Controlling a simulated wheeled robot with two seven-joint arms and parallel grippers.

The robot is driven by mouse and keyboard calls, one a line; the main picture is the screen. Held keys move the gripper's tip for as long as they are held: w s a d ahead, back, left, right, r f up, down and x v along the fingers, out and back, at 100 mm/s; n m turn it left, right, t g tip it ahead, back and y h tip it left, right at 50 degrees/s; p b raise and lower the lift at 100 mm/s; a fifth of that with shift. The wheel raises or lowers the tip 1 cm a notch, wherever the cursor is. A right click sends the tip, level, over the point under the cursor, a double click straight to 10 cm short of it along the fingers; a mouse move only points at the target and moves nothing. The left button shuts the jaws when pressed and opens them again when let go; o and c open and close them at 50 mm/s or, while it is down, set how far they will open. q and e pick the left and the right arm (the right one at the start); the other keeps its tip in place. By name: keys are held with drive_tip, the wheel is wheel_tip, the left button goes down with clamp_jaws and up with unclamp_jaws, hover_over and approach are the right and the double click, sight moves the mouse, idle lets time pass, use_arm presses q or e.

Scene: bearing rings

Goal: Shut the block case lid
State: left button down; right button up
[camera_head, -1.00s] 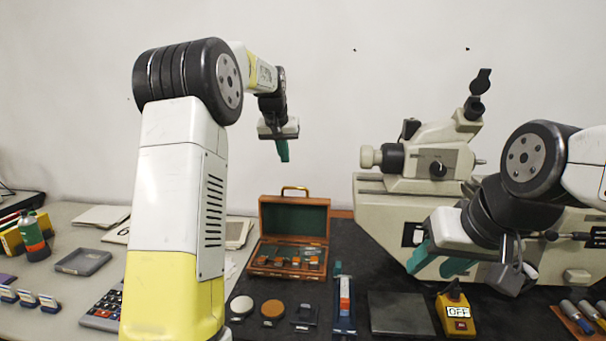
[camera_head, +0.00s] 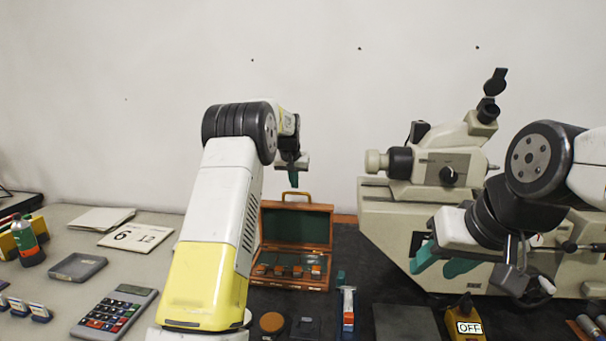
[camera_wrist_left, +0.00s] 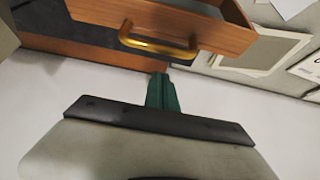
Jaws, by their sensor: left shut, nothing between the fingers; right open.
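The wooden block case (camera_head: 292,270) stands open on the dark bench mat, its lid (camera_head: 300,224) raised upright at the back. Several blocks lie in its base. The lid's brass handle (camera_head: 297,194) is on its top edge; it also shows in the left wrist view (camera_wrist_left: 158,45). My left gripper (camera_head: 294,180) is shut and empty, just above and slightly left of the handle. In the left wrist view its green fingertips (camera_wrist_left: 160,90) point at the handle with a small gap. My right gripper (camera_head: 438,264) is open in front of the beige machine, well right of the case.
A beige measuring machine (camera_head: 400,230) stands right of the case. A yellow OFF switch box (camera_head: 465,322), a grey plate (camera_head: 405,322) and a narrow blue and red item (camera_head: 347,305) lie in front. A calculator (camera_head: 115,312) and a grey tray (camera_head: 77,267) are at left.

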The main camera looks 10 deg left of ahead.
use_arm(q)
drive_tip(key=shift+s+f, duration=0.15)
drive_tip(key=shift+s, duration=1.3)
drive_tip(key=shift+s, duration=0.1)
